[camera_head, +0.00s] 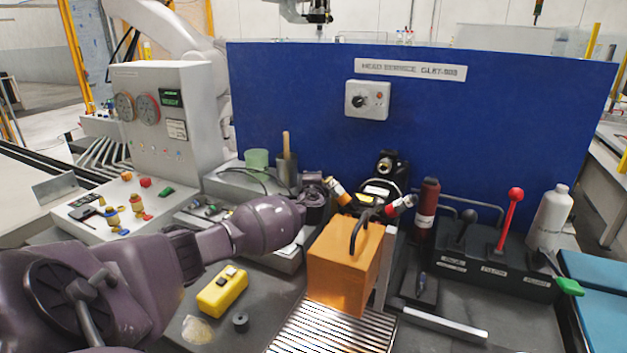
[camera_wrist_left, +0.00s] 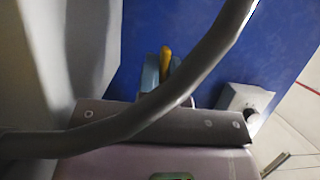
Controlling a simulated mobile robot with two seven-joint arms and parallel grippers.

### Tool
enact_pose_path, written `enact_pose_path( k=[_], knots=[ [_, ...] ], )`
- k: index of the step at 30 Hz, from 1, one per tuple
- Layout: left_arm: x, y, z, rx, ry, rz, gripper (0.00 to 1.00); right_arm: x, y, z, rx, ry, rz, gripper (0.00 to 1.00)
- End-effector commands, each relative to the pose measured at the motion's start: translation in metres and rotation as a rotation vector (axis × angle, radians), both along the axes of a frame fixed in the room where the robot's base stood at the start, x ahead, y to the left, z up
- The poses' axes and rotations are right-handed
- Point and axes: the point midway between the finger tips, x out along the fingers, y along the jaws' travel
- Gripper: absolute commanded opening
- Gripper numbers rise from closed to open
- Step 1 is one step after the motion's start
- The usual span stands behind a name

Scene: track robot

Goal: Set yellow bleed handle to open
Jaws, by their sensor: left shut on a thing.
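The yellow bleed handle (camera_head: 341,193) is on the dark fitting (camera_head: 377,190) behind the orange box, in front of the blue panel. My left gripper (camera_head: 327,184) reaches it from the left, at the end of my purple arm. In the left wrist view a small yellow piece (camera_wrist_left: 165,56) shows between the gripper's fingers (camera_wrist_left: 163,70), which are shut on it. A dark curved hose crosses in front and hides part of the fingers. How far the handle is turned cannot be told. My right gripper is not in view.
An orange box (camera_head: 343,270) with a black hose stands just in front of the fitting. A red-topped lever (camera_head: 512,205) and other levers stand at the right. A dark red cylinder (camera_head: 426,208) is near the fitting. A yellow box (camera_head: 222,290) lies in front of my arm.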

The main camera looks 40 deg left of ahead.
Motion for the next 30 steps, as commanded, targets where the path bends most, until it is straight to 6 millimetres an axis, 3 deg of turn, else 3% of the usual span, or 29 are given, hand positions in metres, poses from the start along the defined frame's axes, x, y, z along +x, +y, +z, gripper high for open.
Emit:
enact_pose_path(
  k=[14, 15, 20, 30],
  knots=[
    [-0.0046, -0.002, -0.001, -0.001, 0.001, 0.067, 0.0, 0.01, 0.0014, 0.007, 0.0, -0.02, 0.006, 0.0],
    [-0.0046, -0.002, -0.001, -0.001, 0.001, 0.067, 0.1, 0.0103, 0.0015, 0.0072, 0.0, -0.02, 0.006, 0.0],
    [-0.0046, -0.0018, -0.0007, -0.001, 0.001, 0.067, 0.33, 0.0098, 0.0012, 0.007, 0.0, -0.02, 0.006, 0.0],
    [-0.0062, -0.0033, -0.0004, 0.0, 0.0, 0.067, 0.33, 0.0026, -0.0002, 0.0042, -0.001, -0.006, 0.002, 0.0]
  ],
)
